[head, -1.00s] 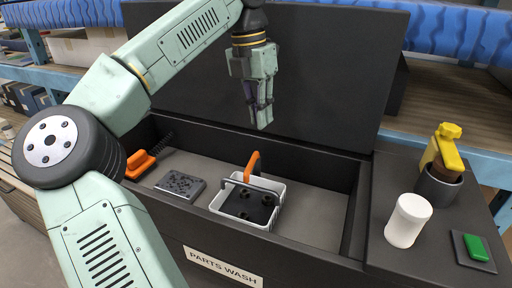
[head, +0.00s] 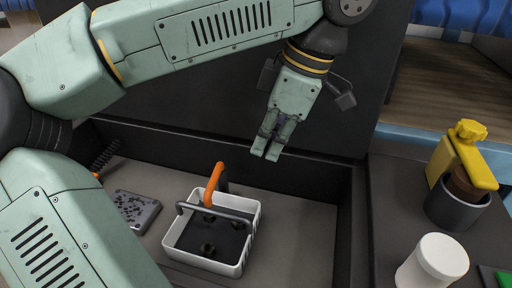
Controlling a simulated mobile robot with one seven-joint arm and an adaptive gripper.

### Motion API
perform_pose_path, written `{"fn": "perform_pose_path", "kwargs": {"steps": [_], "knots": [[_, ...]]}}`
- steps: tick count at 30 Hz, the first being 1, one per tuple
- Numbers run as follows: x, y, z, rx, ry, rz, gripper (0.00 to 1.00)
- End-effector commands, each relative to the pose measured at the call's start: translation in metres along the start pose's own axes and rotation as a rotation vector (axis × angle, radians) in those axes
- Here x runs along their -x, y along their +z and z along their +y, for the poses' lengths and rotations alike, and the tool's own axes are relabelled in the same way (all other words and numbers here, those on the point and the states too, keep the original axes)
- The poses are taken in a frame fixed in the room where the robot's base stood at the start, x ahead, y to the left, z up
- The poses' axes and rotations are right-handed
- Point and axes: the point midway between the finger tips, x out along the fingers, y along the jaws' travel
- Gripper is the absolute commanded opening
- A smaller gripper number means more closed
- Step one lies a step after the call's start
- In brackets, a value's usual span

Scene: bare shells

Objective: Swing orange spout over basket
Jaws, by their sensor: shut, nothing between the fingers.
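The orange spout (head: 215,183) is a short curved piece standing at the back edge of the white basket (head: 246,234), its tip bending up and to the right. The basket sits on the floor of the dark wash basin and has a grey bar handle (head: 214,211). Dark parts with round knobs lie inside it. My gripper (head: 266,152) hangs above the basin, behind and to the right of the spout in the picture. Its fingers point down and are together, with nothing between them. It is apart from both spout and basket.
A speckled grey block (head: 134,210) and a dark brush (head: 106,155) lie left of the basket. On the right ledge stand a white jar (head: 432,262), a yellow-topped dispenser (head: 462,160) in a dark cup, and a green button (head: 503,279). The raised lid (head: 215,95) stands behind the basin.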

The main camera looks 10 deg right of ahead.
Motion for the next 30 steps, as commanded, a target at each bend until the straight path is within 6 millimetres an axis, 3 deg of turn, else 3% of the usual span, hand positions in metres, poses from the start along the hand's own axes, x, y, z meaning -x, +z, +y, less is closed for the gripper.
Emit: {"fn": "perform_pose_path", "kwargs": {"steps": [1,11,18,30], "knots": [[-0.015,0.001,0.0,0.0,-0.002,-0.001,0.0],[-0.08,-0.001,-0.001,0.002,-0.003,-0.002,0.0],[-0.094,-0.029,0.0,0.005,0.0,-0.003,0.0],[-0.099,-0.035,0.0,0.003,0.001,-0.002,0.0]]}}
